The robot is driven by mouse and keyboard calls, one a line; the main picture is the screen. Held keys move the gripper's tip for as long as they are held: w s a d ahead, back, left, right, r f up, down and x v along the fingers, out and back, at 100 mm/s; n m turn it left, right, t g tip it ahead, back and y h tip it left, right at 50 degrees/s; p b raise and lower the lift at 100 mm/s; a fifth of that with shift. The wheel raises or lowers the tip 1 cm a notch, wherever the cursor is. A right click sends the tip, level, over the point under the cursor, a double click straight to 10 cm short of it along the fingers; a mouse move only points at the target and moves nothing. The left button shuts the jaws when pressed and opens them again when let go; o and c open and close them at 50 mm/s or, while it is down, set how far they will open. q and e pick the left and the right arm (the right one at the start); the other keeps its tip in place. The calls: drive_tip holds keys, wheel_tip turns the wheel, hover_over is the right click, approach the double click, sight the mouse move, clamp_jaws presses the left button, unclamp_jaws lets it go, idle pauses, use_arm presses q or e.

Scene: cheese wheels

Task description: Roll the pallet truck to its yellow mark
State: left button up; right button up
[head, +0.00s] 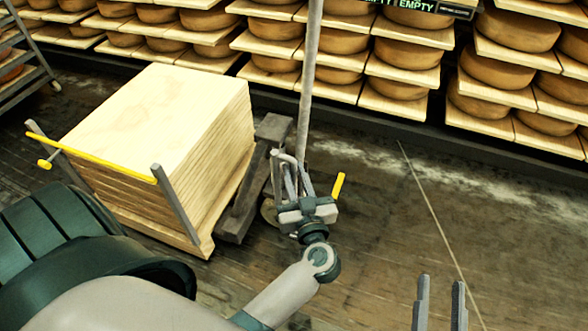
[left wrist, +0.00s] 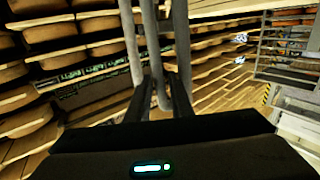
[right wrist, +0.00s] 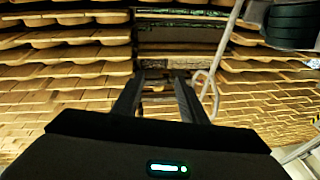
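A tall grey pole (head: 311,70) with a bent grey loop (head: 280,160) at its lower end, seemingly the pallet truck's handle, rises in the head view. My left gripper (head: 297,182) is at this loop. In the left wrist view its fingers close around the grey bar (left wrist: 160,92). A short yellow piece (head: 338,186) sticks up beside the gripper. A dark low frame (head: 245,195) shows beside the stack of pale boards (head: 150,115). My right gripper (head: 440,303) is open and empty. No yellow floor mark can be made out.
A yellow bar (head: 95,158) between grey posts crosses the near side of the board stack. Shelves of cheese wheels (head: 510,75) line the back. Wooden floor (head: 390,230) with a thin pale line (head: 435,220) lies clear to the right. A metal rack (head: 22,62) stands far left.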

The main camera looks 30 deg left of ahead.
use_arm(q)
drive_tip(key=shift+w+a, duration=0.2)
drive_tip(key=shift+a, duration=0.05)
use_arm(e)
drive_tip(key=shift+a+r+t, duration=0.2)
drive_tip(key=shift+r+t, duration=0.2)
drive_tip(key=shift+r, duration=0.2)
use_arm(q)
clamp_jaws()
